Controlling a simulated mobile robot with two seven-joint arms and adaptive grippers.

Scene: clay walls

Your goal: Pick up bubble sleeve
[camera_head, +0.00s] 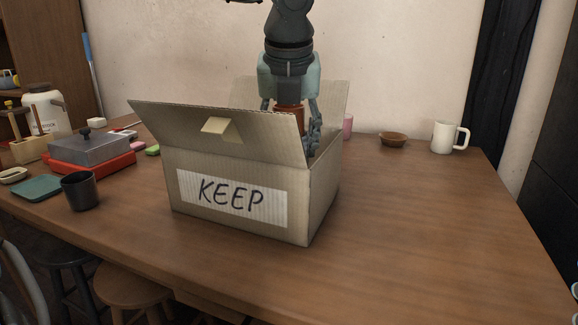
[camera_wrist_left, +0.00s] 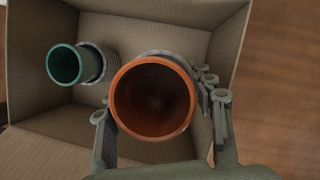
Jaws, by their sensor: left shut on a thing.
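My left gripper (camera_head: 290,135) reaches down into the open cardboard box. Its fingers are shut on an orange cup (camera_wrist_left: 152,98), seen from above in the left wrist view; a strip of the cup (camera_head: 289,107) shows in the head view. A pale grey sleeve (camera_wrist_left: 187,68) shows behind the cup's rim and seems to go around it; most of it is hidden. Beside it in the box is a green cup (camera_wrist_left: 64,64) with a ribbed grey sleeve (camera_wrist_left: 104,60) around it. I cannot tell whether the held cup touches the box floor.
The box, marked KEEP (camera_head: 182,163), stands mid-table with its flaps raised. A black cup (camera_head: 81,192), red box (camera_head: 92,166) and grey lidded case (camera_head: 90,148) are at left. A brown bowl (camera_head: 393,140) and white mug (camera_head: 447,137) stand back right. The right front table is clear.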

